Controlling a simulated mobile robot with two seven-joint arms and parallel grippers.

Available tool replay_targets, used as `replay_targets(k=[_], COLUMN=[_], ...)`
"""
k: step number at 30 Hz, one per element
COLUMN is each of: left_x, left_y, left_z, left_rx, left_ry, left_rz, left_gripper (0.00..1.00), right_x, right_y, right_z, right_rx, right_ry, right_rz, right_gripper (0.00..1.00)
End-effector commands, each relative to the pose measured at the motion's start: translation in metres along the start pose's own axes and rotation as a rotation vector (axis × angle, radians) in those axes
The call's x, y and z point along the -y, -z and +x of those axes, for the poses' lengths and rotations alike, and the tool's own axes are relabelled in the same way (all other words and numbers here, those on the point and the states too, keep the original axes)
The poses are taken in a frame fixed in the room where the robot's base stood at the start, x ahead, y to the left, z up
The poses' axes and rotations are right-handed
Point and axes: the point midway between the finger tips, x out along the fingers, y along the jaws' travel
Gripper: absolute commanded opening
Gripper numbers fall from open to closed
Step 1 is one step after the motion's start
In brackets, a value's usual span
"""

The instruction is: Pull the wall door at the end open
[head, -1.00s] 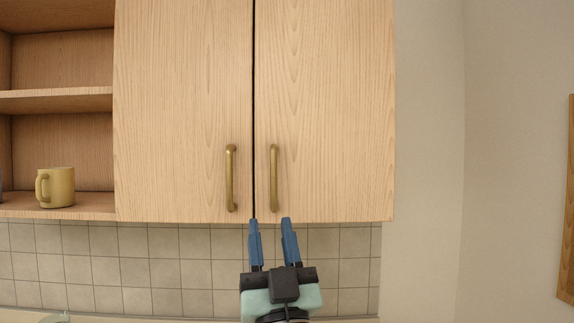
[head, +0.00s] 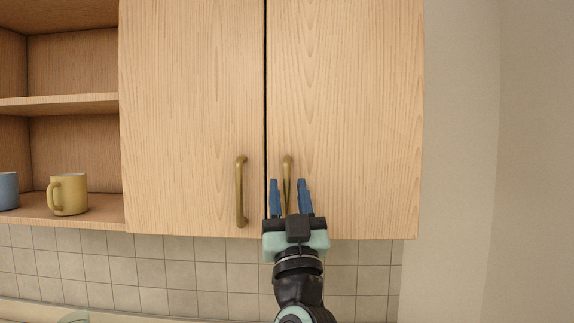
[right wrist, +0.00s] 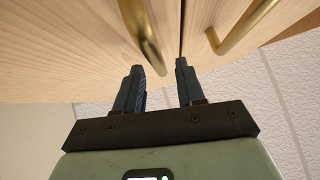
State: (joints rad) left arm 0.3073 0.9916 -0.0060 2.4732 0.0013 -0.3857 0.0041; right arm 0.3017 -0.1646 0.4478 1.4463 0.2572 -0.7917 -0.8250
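The end wall door (head: 350,120) is the right-hand light-wood cabinet door. It is shut, level with the door to its left. Its upright brass handle (head: 287,165) is near its left edge and also shows in the right wrist view (right wrist: 141,35). My right gripper (head: 288,186) is open, its two blue fingers pointing up on either side of the handle's lower part. In the right wrist view the handle's near end lies between the fingers (right wrist: 158,78), closer to the left one. I cannot tell whether they touch it. My left gripper is not in view.
The neighbouring door (head: 190,120) has its own brass handle (head: 240,192) close to the left. An open shelf (head: 95,215) holds a yellow mug (head: 70,195) and a blue mug (head: 8,190). Plain wall (head: 455,150) lies to the right.

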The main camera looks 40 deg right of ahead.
Motion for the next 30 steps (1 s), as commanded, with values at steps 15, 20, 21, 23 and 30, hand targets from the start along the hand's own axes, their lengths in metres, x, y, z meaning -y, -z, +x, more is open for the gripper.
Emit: replay_targets(k=[15,20,21,23,30], left_x=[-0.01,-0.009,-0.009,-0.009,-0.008], left_y=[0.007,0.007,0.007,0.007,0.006], left_z=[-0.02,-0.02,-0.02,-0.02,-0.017], left_rx=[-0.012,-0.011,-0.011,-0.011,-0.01], left_ry=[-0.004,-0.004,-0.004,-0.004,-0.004], left_rz=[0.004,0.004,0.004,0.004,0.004], left_gripper=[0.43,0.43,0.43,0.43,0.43], right_x=[0.0,0.0,0.0,0.0,-0.001], right_y=[-0.001,0.0,0.0,0.0,0.002], right_z=[0.032,0.031,0.031,0.031,0.029], right_rx=[0.0,0.0,0.0,0.0,0.0], right_ry=[0.001,0.001,0.0,0.0,0.003], right_rz=[0.0,0.0,0.0,0.0,0.003], right_gripper=[0.39,0.13,0.0,0.0,0.0])
